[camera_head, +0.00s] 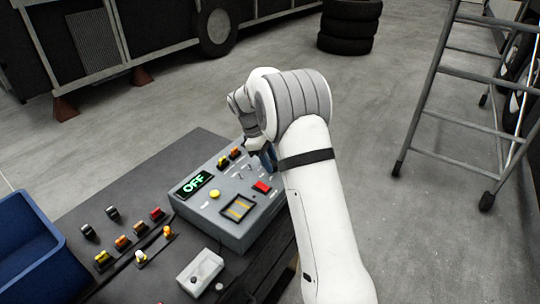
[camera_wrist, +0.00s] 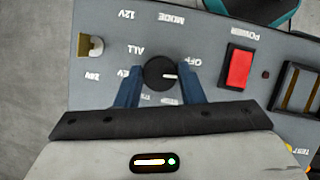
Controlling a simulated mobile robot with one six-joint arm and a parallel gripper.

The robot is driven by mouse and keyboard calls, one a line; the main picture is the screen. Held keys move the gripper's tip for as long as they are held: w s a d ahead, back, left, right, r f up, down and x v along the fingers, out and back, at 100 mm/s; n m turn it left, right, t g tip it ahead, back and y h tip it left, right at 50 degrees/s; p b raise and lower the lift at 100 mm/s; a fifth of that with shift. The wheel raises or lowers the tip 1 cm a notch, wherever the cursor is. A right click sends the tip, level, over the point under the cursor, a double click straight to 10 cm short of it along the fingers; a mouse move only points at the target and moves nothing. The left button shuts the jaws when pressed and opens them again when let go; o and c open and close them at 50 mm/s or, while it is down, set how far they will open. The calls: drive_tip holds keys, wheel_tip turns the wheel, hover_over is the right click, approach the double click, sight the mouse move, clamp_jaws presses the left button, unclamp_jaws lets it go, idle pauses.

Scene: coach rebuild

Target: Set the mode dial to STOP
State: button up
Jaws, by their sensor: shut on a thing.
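The mode dial (camera_wrist: 152,70) is a round black knob with a white mark pointing right in the wrist view, roughly toward the OFF label. The ALL label is at its upper left. Small labels below the dial are partly covered and hard to read. My gripper (camera_wrist: 159,75) has its two blue fingers shut on the dial, one on each side. In the head view, my gripper (camera_head: 264,158) is at the far right of the grey control box (camera_head: 228,226) and hides the dial. The box's display (camera_head: 194,184) reads OFF in green.
A red rocker switch (camera_wrist: 239,67) is right of the dial, with a framed window (camera_wrist: 298,87) beyond. A metal toggle (camera_wrist: 91,46) is at the left. Several small parts (camera_head: 138,240) and a white button box (camera_head: 200,272) share the dark bench (camera_head: 90,215). A blue bin (camera_head: 30,250) is at left.

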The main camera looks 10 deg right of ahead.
drive_tip(key=m, duration=0.2)
drive_tip(key=m+g+y+p, duration=0.1)
drive_tip(key=shift+w+d+r+m+p, duration=0.1)
drive_tip(key=shift+w+r+m+p, duration=0.05)
drive_tip(key=shift+m+p, duration=0.2)
drive_tip(key=m+y+p, duration=0.1)
drive_tip(key=m, duration=0.2)
drive_tip(key=shift+d+m+g, duration=0.1)
drive_tip(key=shift+m+g, duration=0.25)
drive_tip(key=shift+g, duration=0.05)
drive_tip(key=m+y, duration=0.1)
drive_tip(key=m, duration=0.2)
drive_tip(key=m+y, duration=0.1)
drive_tip(key=m, duration=0.2)
drive_tip(key=shift+d+m+y+p, duration=0.15)
drive_tip(key=shift+m+y+p, duration=0.15)
drive_tip(key=o, duration=1)
drive_tip(key=shift+g, duration=0.3)
drive_tip(key=b+v, duration=0.1)
drive_tip(key=v, duration=0.5)
drive_tip(key=shift+w+d+r, duration=0.1)
drive_tip(key=shift+w+r, duration=0.1)
drive_tip(key=shift+r, duration=0.05)
drive_tip(key=shift+w+r, duration=0.15)
drive_tip(key=shift+r, duration=0.3)
